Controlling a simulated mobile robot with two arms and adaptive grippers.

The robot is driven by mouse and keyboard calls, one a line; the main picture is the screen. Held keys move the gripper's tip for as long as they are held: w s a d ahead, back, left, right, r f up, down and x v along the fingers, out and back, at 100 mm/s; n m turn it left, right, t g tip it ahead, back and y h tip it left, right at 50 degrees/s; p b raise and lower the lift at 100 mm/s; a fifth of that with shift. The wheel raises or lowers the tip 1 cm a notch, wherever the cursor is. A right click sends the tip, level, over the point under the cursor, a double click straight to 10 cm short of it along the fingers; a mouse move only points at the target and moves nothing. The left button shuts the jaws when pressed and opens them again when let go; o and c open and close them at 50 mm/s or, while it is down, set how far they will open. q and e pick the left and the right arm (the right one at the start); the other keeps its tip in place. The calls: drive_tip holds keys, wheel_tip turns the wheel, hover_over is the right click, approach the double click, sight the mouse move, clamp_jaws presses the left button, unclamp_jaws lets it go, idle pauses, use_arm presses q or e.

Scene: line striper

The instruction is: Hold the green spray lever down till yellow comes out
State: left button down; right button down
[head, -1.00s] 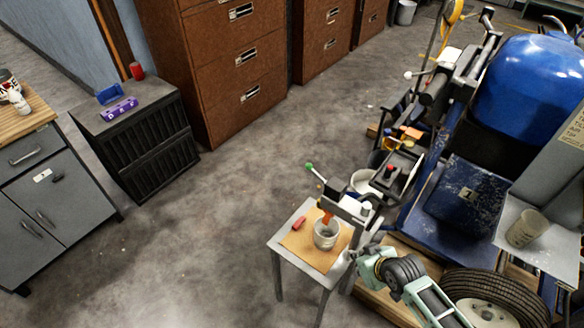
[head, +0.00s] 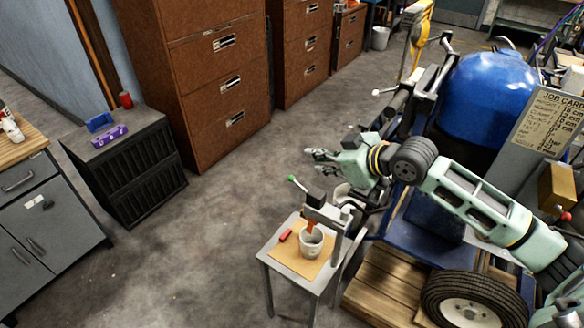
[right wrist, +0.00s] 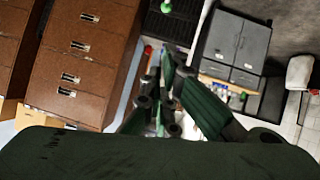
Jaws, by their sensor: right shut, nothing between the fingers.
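The green-tipped spray lever (head: 293,180) sticks up and left from the spray head (head: 316,199) on a small grey stand. A whitish cup (head: 311,243) stands below the head, under an orange-brown part (head: 309,224). I make out no yellow coming out. My right gripper (head: 309,153) is shut and empty, pointing left. In the head picture it shows just above the lever's green tip, apart from it. My left gripper is out of view.
A red object (head: 286,235) lies on the tan board on the stand. The blue tank machine (head: 490,90), tyre (head: 475,300) and wooden pallet (head: 390,290) crowd the right. Brown cabinets (head: 200,80) stand behind. The floor left of the stand is clear.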

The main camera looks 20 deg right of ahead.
drive_tip(key=p, duration=0.4)
hover_over(292, 180)
wheel_tip(292, 180, down, 9)
drive_tip(key=shift+s+d, duration=0.15)
drive_tip(key=shift+f, duration=0.1)
drive_tip(key=shift+w+a+f+b, duration=0.15)
drive_tip(key=shift+w+a+b, duration=0.05)
drive_tip(key=shift+b, duration=0.15)
